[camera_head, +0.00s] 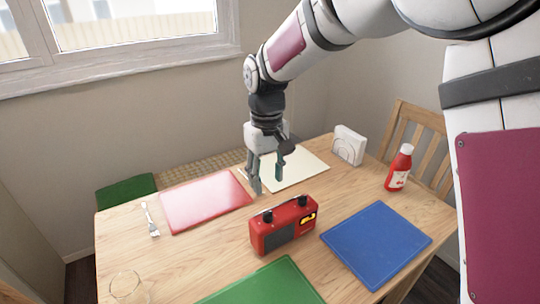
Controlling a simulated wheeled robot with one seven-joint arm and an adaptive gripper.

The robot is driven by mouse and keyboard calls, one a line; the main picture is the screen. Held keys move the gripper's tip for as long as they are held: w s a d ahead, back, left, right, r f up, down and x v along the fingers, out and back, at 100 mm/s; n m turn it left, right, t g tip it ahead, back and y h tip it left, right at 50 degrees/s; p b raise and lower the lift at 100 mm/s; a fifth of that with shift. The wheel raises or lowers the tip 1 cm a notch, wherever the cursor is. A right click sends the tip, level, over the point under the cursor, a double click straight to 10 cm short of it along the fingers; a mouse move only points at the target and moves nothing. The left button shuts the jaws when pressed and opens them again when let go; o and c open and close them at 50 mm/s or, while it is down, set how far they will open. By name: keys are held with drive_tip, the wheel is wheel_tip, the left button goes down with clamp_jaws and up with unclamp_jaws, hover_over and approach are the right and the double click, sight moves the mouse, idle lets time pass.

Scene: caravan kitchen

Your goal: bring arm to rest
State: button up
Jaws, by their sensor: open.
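My gripper (267,178) hangs from my arm with its fingers pointing down, above the far middle of the wooden table (185,255). Its fingers are apart and nothing shows between them. It appears in front of a cream placemat (300,168) and behind a red radio (284,226). The height of the fingertips over the table is hard to tell. My arm reaches in from the upper right, bent downward at the wrist.
A red placemat (205,203) and a fork (150,220) lie left. A blue placemat (376,244), ketchup bottle (399,168) and white napkin holder (348,145) are right. A green placemat (265,286) and glass (127,287) are near. Walls and a window (130,25) stand behind.

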drive_tip(key=s+d+r+m+t+p, duration=0.2)
drive_tip(key=s+d+r+m, duration=0.1)
drive_tip(key=s+d+r, duration=1)
drive_tip(key=s+d+m+t, duration=0.1)
drive_tip(key=s+d, duration=0.3)
drive_tip(key=s, duration=0.4)
drive_tip(key=s+d+r+m+t+p, duration=0.1)
drive_tip(key=s+d+m, duration=0.1)
drive_tip(key=s+d, duration=0.3)
drive_tip(key=s, duration=0.3)
drive_tip(key=shift+d+m, duration=0.2)
drive_tip(key=shift+m, duration=0.2)
drive_tip(key=shift+r, duration=0.1)
